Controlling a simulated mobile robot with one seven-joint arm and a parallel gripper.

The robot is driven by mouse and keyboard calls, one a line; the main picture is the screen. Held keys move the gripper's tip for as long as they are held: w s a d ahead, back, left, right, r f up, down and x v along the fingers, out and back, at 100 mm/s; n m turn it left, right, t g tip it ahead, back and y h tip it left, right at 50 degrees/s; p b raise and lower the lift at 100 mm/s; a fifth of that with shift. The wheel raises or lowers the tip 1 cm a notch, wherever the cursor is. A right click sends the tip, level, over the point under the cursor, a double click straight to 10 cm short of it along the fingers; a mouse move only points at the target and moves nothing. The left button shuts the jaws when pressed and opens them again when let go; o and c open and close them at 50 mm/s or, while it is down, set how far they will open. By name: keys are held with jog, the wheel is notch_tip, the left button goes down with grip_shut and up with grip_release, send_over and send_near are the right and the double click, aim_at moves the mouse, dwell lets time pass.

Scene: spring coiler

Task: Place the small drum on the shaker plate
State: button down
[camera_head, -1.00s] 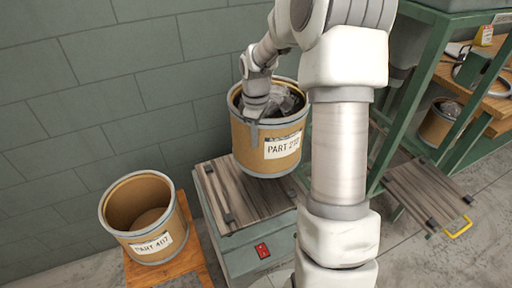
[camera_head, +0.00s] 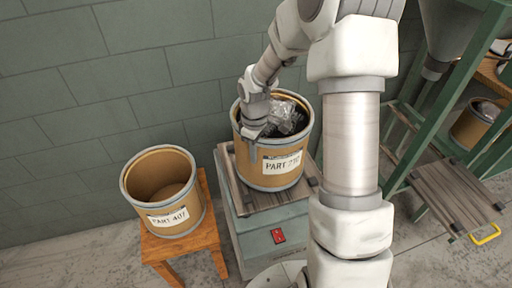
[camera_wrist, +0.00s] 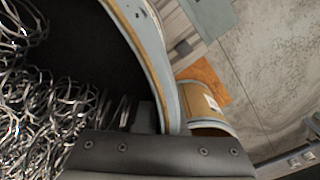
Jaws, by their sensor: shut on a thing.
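The small drum (camera_head: 270,165), tan with grey rims and a "PART 210" label, holds shiny metal coils. It stands upright over the slatted shaker plate (camera_head: 240,196) of the green machine. Its base looks to be on or just above the plate; I cannot tell if they touch. My gripper (camera_head: 254,140) is shut on the drum's rim at the left side. In the wrist view, my gripper (camera_wrist: 160,140) spans the rim of the drum (camera_wrist: 148,45), with coils inside at the left. The fingertips are mostly hidden.
An empty-looking "PART 407" drum (camera_head: 162,190) stands on a wooden stool (camera_head: 203,232) to the left. A red switch (camera_head: 278,236) is on the machine front. A green frame (camera_head: 450,90) and a slatted platform (camera_head: 455,190) stand at right. The wall is close behind.

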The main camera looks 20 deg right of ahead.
jog(key=shift+w+f, duration=0.1)
jog(key=shift+f, duration=0.3)
jog(key=c, duration=1.4)
grip_release()
jog(key=shift+f, duration=0.15)
jog(key=o, duration=0.4)
